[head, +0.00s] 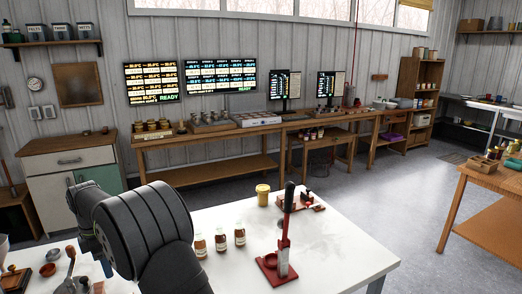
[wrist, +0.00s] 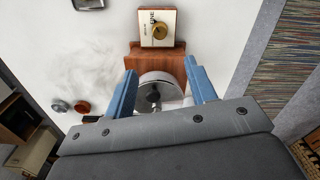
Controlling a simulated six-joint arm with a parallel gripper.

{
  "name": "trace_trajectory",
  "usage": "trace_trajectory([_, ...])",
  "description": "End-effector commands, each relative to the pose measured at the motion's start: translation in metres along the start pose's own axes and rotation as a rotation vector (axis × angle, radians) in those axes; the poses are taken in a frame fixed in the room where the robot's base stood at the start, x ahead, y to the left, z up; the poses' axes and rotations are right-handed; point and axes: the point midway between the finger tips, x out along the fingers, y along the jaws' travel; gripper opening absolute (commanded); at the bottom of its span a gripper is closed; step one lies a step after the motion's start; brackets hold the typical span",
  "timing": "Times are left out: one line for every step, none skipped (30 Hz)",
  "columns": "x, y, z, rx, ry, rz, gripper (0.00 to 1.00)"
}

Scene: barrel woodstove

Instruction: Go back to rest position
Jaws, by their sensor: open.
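My gripper (wrist: 159,66) shows in the wrist view with its two blue fingers apart. Between and below the fingers is a round silver part with a dark centre (wrist: 155,90), on a reddish-brown wooden base (wrist: 158,60). I cannot tell whether the fingers touch it; nothing is visibly clamped. A cream box with a yellow dial (wrist: 157,27) sits at the far end of that base. In the head view my arm fills the lower left, and the gripper itself is out of sight.
The white table (head: 340,250) carries several brown bottles (head: 221,240), a yellow jar (head: 263,195) and a red lever press (head: 283,250). Small bowls and tools (head: 48,269) lie at its left end. A wooden bench (head: 210,135) with monitors stands behind, across clear floor.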

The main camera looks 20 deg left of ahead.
Motion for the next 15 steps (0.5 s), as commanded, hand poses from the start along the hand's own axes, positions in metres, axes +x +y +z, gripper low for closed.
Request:
trace_trajectory([0.011,0.0,0.0,0.0,0.0,-0.001,0.51])
trace_trajectory([0.017,0.0,0.0,0.001,0.0,-0.002,0.51])
trace_trajectory([0.025,0.0,0.0,0.001,0.0,-0.002,0.51])
trace_trajectory([0.032,-0.001,0.0,0.001,-0.001,-0.003,0.51])
trace_trajectory([0.037,0.0,0.0,0.002,-0.001,-0.002,0.51])
trace_trajectory([0.045,0.0,0.0,0.002,-0.001,-0.002,0.51])
trace_trajectory([0.051,0.0,0.0,0.002,-0.001,-0.002,0.51])
trace_trajectory([0.058,0.0,0.0,0.002,-0.001,-0.001,0.51])
trace_trajectory([0.066,-0.001,0.0,0.003,-0.001,-0.002,0.51])
trace_trajectory([0.072,0.0,0.0,0.003,-0.001,-0.001,0.51])
trace_trajectory([0.077,0.0,0.0,0.003,-0.001,-0.001,0.51])
trace_trajectory([0.086,-0.001,0.0,0.003,-0.001,-0.001,0.51])
trace_trajectory([0.092,-0.001,0.0,0.003,-0.001,-0.001,0.51])
trace_trajectory([0.098,-0.001,0.0,0.003,-0.001,-0.002,0.51])
trace_trajectory([0.106,0.0,0.0,0.003,-0.001,-0.001,0.51])
